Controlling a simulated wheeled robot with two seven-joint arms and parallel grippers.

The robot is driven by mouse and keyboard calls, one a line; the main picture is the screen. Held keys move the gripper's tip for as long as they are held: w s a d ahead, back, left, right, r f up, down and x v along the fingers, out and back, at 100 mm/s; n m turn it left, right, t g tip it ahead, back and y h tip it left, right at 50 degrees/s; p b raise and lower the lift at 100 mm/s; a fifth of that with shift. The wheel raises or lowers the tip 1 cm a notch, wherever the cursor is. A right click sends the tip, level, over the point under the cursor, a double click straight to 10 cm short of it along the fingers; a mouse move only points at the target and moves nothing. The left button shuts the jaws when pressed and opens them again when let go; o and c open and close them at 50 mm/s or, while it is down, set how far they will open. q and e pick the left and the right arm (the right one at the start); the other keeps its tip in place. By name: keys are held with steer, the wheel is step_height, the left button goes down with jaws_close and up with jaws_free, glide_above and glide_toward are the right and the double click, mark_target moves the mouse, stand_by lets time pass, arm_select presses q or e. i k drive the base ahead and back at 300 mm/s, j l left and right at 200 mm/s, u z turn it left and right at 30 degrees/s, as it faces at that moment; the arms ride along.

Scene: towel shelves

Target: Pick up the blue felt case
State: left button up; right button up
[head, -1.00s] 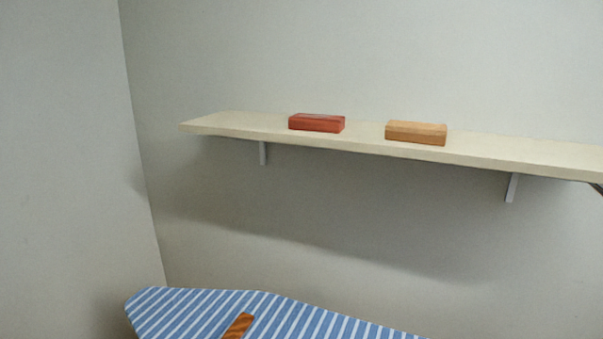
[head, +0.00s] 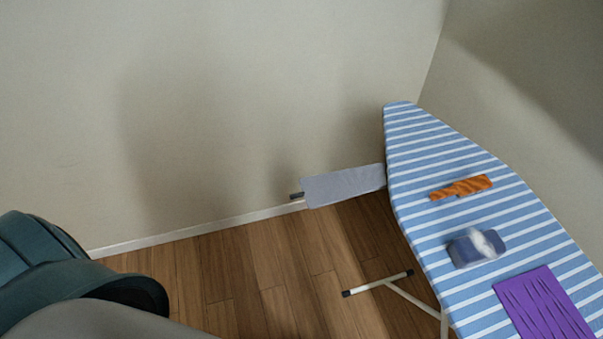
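A dark blue block-like item (head: 462,253), which looks like the blue felt case, lies on the striped ironing board (head: 415,150) at the right of the head view. A blurred whitish patch covers part of its top, and I cannot tell what that is. Neither of my grippers is in view.
On the board, an orange-brown wooden item (head: 470,187) lies beyond the blue item, and a purple folded cloth (head: 541,305) lies nearer. A grey sleeve board (head: 343,186) juts out left of the board. Board legs (head: 378,284) stand on the wooden floor (head: 240,285), bare toward the left.

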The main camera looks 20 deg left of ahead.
mark_target(481, 246)
steer(key=u, duration=0.4)
steer(key=i+l+z, duration=0.1)
steer(key=z, duration=1.05)
steer(key=j, duration=0.05)
